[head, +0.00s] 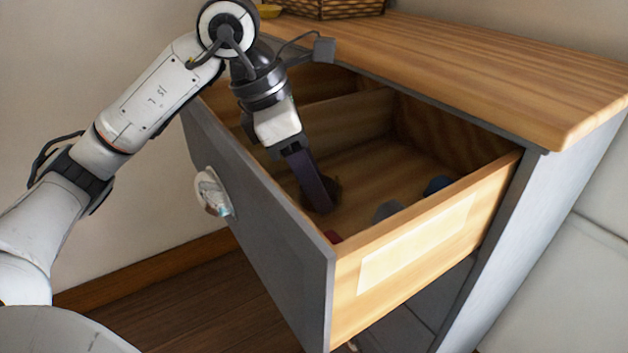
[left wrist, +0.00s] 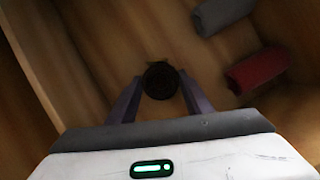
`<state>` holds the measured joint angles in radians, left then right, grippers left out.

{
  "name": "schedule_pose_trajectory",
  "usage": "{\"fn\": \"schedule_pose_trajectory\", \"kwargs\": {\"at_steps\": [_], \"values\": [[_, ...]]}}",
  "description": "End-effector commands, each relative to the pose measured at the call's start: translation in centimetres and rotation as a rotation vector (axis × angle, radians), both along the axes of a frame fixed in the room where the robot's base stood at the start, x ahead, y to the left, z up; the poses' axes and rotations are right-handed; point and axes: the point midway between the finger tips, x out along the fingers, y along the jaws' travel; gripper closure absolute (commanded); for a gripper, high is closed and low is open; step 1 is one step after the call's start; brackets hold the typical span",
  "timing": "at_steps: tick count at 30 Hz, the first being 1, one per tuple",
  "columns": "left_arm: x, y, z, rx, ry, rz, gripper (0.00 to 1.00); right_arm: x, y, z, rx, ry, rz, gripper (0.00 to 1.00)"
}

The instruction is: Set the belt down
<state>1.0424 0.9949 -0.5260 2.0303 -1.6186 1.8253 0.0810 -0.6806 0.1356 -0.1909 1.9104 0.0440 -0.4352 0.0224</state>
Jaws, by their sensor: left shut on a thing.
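The belt (left wrist: 160,80) looks like a dark, round coil between the two fingertips in the left wrist view. In the head view it is a dark brown patch (head: 333,187) beside the fingers, partly hidden by them. My left gripper (head: 321,204) points down inside the open drawer, and its fingers (left wrist: 160,92) are shut on the belt. The belt is low in the drawer; I cannot tell whether it touches the floor of it. My right gripper is not in view.
The open drawer (head: 440,232) has wooden sides and a grey front with a handle (head: 212,192). Grey (head: 388,210), blue (head: 437,185) and red (left wrist: 257,69) rolled items lie at its right. A divider crosses it. A basket (head: 335,8) stands on the wooden top (head: 470,60).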

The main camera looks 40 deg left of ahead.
Motion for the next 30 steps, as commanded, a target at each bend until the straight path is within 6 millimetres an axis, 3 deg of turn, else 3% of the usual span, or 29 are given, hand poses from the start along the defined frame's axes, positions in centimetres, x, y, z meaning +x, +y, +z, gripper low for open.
{"fn": "schedule_pose_trajectory", "kwargs": {"at_steps": [10, 11, 14, 25, 30], "values": [[0.0, 0.0, -0.4, 0.000, -0.003, 0.001, 0.80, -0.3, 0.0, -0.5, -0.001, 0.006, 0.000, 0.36], [0.0, 0.0, -0.3, 0.000, -0.001, 0.000, 0.51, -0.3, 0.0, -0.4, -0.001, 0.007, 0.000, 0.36], [0.0, 0.0, -0.3, 0.000, -0.001, 0.000, 0.36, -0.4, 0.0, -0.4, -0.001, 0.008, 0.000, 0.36], [0.0, 0.1, 0.3, 0.000, -0.003, 0.001, 0.36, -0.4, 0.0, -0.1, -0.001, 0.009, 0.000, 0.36], [-0.6, 0.9, 2.7, 0.001, -0.006, 0.003, 0.36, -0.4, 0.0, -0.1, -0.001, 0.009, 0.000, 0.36]]}}
